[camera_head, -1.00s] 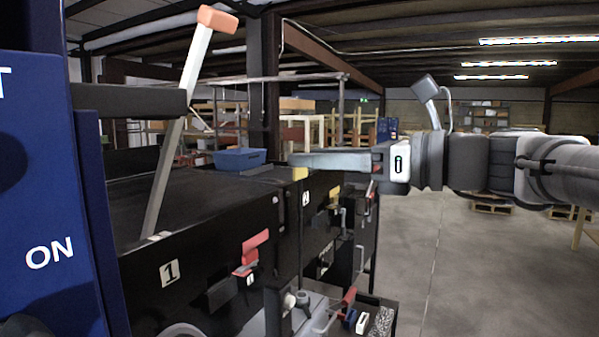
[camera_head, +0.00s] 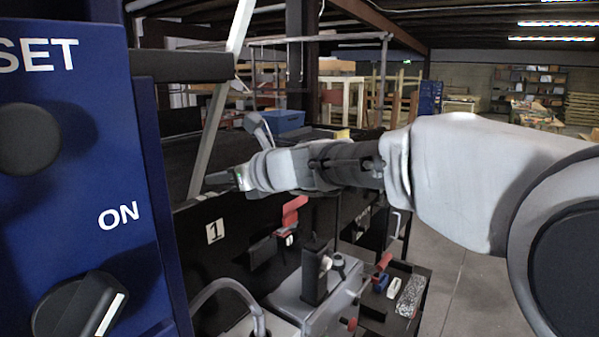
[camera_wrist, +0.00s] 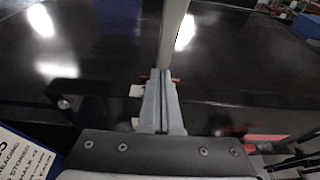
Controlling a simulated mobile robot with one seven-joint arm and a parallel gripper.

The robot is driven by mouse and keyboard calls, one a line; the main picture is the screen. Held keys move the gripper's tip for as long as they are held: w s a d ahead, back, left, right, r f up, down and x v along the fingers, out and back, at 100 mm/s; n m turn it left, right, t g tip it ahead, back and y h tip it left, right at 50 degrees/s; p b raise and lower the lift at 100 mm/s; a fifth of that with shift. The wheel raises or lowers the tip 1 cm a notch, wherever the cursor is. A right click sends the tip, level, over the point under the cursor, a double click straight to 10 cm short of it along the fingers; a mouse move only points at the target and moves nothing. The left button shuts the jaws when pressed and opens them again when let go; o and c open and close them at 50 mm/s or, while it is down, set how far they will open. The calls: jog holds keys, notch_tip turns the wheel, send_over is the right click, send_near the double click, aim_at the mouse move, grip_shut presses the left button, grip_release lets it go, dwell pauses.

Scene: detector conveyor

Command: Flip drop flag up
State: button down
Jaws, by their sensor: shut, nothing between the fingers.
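A tall pale pole (camera_head: 218,105) leans up out of the black conveyor at the left in the head view; its top is out of frame. A red flag-like piece (camera_head: 293,212) sits on the conveyor's side near the "1" plate. I cannot tell which of these is the drop flag. My gripper (camera_wrist: 161,75) is shut and empty, pointing over the dark conveyor surface. In the wrist view the pole (camera_wrist: 174,30) rises just beyond the fingertips; contact is unclear.
A blue control panel (camera_head: 70,180) with knobs stands close at left. A dark horizontal bar (camera_head: 185,66) sticks out from it across the pole. A grey machine with handles (camera_head: 310,285) stands in front of the conveyor. Open floor (camera_head: 470,290) lies at right.

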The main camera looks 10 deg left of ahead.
aim_at(198, 181)
jog(key=shift+x, duration=1.45)
